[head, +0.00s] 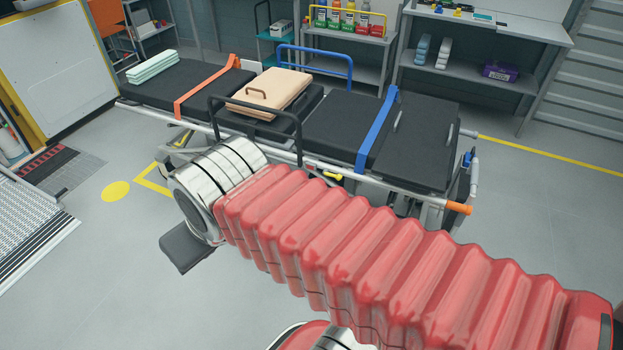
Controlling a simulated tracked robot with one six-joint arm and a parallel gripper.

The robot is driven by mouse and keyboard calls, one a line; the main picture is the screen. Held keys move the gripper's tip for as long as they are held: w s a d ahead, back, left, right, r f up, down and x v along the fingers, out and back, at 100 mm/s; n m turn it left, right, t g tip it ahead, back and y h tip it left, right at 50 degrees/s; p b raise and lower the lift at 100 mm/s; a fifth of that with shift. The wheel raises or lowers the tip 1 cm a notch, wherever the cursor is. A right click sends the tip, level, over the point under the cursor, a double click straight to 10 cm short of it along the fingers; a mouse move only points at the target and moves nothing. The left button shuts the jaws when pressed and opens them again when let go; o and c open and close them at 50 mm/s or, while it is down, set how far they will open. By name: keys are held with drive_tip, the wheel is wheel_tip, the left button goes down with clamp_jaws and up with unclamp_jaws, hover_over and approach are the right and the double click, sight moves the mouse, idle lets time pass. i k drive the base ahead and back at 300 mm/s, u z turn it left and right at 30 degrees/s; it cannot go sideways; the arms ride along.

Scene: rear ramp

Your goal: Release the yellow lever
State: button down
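A small yellow lever (333,175) shows at the near side of a wheeled stretcher (420,187), just below its side rail and partly behind my arm. Another yellow part (183,140) shows under the stretcher further left. I cannot tell which one is the task's lever. My red ribbed arm crosses the front and ends in a silver joint near the stretcher's side. A dark grey block (188,247) shows below that joint and may be part of my gripper. No fingertips can be made out, nor any contact with a lever.
The stretcher carries orange (205,88) and blue (377,130) straps, a beige case (270,92) and folded green cloth (152,66). Shelves (470,73) stand behind. A metal ramp (30,222) lies at left. Grey floor is clear at lower left and right.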

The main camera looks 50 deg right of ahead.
sight(337, 177)
drive_tip(key=z, duration=0.2)
drive_tip(key=i, duration=1.05)
drive_tip(key=z, duration=0.65)
